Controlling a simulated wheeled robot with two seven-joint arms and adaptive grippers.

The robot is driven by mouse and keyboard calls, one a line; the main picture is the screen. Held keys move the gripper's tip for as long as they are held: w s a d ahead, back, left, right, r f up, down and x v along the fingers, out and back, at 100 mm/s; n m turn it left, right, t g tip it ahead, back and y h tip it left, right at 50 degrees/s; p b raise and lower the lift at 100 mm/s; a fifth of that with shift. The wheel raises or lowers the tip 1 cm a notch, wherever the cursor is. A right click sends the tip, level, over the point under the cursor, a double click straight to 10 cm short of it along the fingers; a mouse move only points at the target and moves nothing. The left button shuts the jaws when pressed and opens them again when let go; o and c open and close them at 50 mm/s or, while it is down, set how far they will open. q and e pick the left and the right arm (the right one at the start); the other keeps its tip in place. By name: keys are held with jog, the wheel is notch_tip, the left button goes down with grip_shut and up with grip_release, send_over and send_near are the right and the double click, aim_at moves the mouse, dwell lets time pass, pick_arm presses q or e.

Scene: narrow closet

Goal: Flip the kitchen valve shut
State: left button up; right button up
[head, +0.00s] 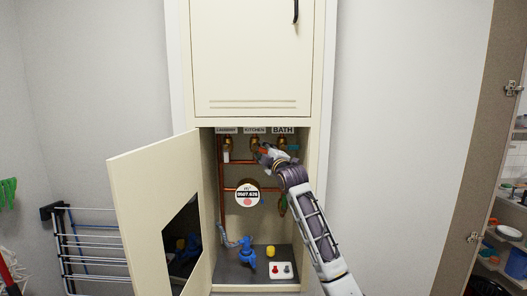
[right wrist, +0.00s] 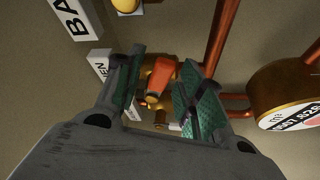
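The kitchen valve (head: 255,143) is a brass body under the KITCHEN label, on the copper pipes inside the open cabinet. My right gripper (head: 264,153) reaches into the cabinet at this valve and partly covers it in the head view. In the right wrist view, the valve's orange lever (right wrist: 161,78) lies between the two green-padded fingers of my right gripper (right wrist: 168,75). The fingers stand apart, with a gap showing beside the lever; firm contact cannot be seen. The end of the KITCHEN label (right wrist: 101,65) shows beside one finger. My left gripper is out of view.
The bath valve (head: 283,142) is close on the right, and the laundry valve (head: 227,143) is on the left. A round meter (head: 247,195) hangs below. The cabinet door (head: 150,200) stands open to the left. A blue valve (head: 247,252) rises from the cabinet floor.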

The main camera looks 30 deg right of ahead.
jog(key=shift+w+r, duration=0.1)
jog(key=shift+w, duration=0.25)
jog(key=shift+c, duration=0.2)
grip_shut()
jog(key=shift+d, duration=0.1)
jog(key=shift+s+r+n+g+p, duration=0.1)
jog(key=shift+r+n+g+p, duration=0.35)
jog(key=shift+n+p, duration=1.1)
jog(key=shift+r+n+g+y+p, duration=0.35)
jog(key=shift+n+p, duration=0.2)
jog(key=shift+p, duration=1.7)
jog(key=shift+f, duration=0.1)
